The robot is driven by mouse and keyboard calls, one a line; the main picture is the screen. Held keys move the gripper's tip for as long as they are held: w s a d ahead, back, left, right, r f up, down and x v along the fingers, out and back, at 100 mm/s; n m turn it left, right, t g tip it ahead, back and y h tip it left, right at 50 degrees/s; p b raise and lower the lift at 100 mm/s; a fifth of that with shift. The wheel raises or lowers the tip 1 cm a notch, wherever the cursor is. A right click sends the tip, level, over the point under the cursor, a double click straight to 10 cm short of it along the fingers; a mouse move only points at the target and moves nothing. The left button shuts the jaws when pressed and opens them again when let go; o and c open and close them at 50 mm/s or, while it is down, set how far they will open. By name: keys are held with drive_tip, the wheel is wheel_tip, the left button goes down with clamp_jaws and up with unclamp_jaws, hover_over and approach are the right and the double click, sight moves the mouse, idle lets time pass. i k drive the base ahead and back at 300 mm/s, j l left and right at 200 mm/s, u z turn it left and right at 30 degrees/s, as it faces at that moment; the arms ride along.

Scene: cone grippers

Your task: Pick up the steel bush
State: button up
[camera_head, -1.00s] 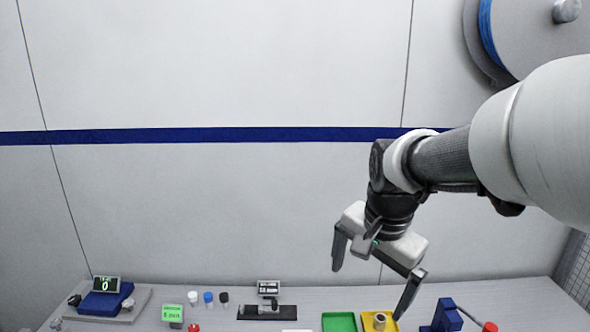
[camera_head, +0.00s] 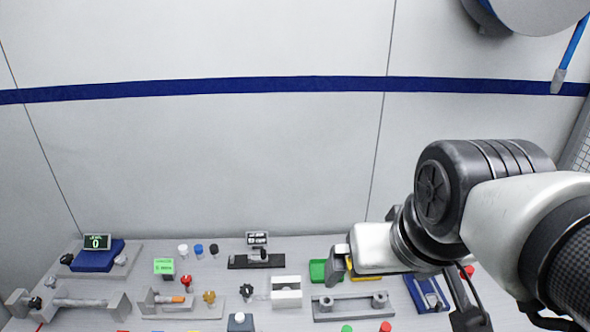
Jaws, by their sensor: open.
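My gripper (camera_head: 402,300) is at the lower right of the head view, low over the bench. Its two fingers are spread wide and nothing shows between them. A yellow tray (camera_head: 362,276) shows only as a sliver behind the gripper. The bush-like cylinder seen in that tray earlier is hidden now by the gripper, so I cannot tell how it stands to the fingers. A grey fixture (camera_head: 352,309) just in front carries two short grey cylindrical pieces; I cannot tell whether either is a steel bush.
A green tray (camera_head: 317,271) lies left of the gripper, a blue stand (camera_head: 427,293) to its right. A white block (camera_head: 286,292) and a black-based gauge (camera_head: 257,259) stand further left. Red and green caps are at the front edge. The wall rises behind the bench.

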sight(326, 305)
drive_tip(key=j+z, duration=0.1)
drive_tip(key=z, duration=1.2)
drive_tip(key=k+j+z, duration=0.1)
drive_tip(key=k+z, duration=0.25)
drive_tip(key=k, duration=0.5)
